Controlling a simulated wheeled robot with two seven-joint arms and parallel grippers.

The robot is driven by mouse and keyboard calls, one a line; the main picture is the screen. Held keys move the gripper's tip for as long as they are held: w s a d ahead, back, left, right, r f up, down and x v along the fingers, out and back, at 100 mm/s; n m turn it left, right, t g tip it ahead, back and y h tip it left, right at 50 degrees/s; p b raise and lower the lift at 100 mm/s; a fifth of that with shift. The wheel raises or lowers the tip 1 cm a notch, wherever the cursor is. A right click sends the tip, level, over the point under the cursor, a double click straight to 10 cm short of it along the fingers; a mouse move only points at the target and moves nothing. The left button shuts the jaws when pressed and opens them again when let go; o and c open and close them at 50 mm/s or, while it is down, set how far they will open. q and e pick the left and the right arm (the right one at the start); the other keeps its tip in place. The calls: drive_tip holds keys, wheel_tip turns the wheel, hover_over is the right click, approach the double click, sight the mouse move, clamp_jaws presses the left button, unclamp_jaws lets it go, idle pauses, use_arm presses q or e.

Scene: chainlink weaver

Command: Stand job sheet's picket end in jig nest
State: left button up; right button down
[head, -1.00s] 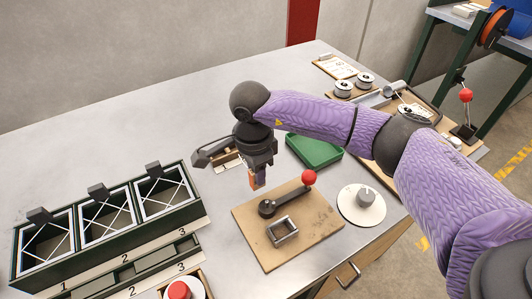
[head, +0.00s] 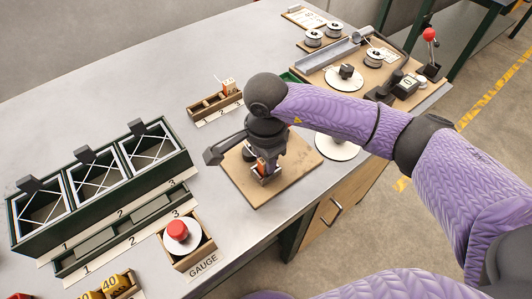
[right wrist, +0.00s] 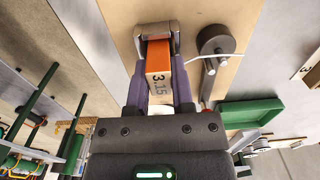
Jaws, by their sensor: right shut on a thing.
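My right gripper (head: 265,174) is shut on an orange picket end (right wrist: 157,55), whose pale face reads 3.15. It is low over the wooden jig board (head: 240,187). In the right wrist view the fingers flank the block, and its far part lies within the outline of the metal jig nest (right wrist: 143,32). I cannot tell whether it is seated on the bottom. In the head view the gripper mostly hides the nest. The job sheet (head: 303,17) lies on a clipboard at the back; its text is too small to read. My left gripper is out of view.
The jig's dark lever (right wrist: 215,42) is beside the nest. A wooden rack (head: 203,110) with an orange-and-white piece stands behind the board. A green tray (right wrist: 250,113) is close by. The gauge box (head: 197,256) and the numbered green bins (head: 12,237) are to the left.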

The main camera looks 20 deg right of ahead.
drive_tip(key=shift+f, duration=0.1)
drive_tip(key=shift+c, duration=2)
unclamp_jaws()
wheel_tip(320, 180, up, 10)
drive_tip(key=shift+p, duration=1.1)
